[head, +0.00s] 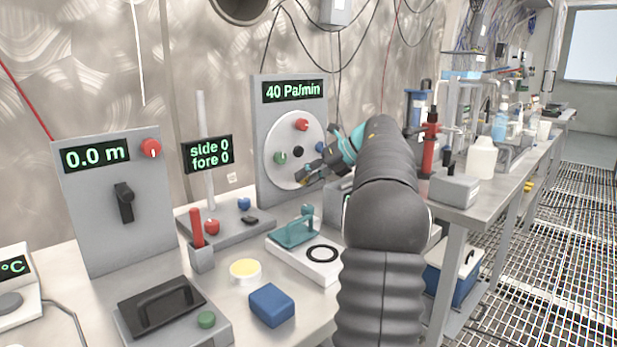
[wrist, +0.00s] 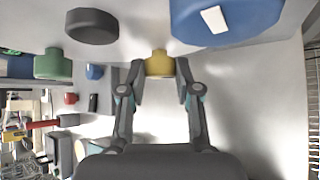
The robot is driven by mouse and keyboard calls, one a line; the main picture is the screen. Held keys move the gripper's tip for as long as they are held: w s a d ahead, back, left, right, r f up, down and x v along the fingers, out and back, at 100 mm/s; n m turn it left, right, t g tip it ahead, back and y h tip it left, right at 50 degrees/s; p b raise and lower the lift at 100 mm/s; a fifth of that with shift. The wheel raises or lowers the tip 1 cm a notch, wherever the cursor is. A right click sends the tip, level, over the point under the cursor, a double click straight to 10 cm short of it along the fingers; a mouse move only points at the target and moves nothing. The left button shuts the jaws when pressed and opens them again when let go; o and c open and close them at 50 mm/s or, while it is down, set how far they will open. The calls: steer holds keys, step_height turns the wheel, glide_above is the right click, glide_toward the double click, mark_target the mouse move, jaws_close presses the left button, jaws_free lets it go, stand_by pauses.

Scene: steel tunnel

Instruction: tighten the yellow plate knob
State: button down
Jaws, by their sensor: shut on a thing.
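The yellow knob (wrist: 160,62) sits between the two fingertips of my gripper (wrist: 160,72) in the wrist view, with one finger on each side. My gripper is shut on it. In the head view the round white plate (head: 284,134) stands on a grey panel below a "40 Pa/min" display (head: 294,91). It carries a red knob (head: 302,124) at the top, a green knob (head: 280,158) at the left and a black knob (head: 298,151) in the middle. A blue knob (wrist: 212,20) is large in the wrist view. My gripper (head: 304,176) reaches the plate's lower right edge, mostly hiding the yellow knob.
A teal-handled device (head: 296,233), a blue block (head: 271,305) and a yellow-topped round dish (head: 245,271) lie on the bench before the panel. A red handle (head: 197,228) stands upright to the left. A grey box (head: 455,189) is right of my arm.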

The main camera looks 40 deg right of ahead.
steer(key=c, duration=0.8)
jaws_free()
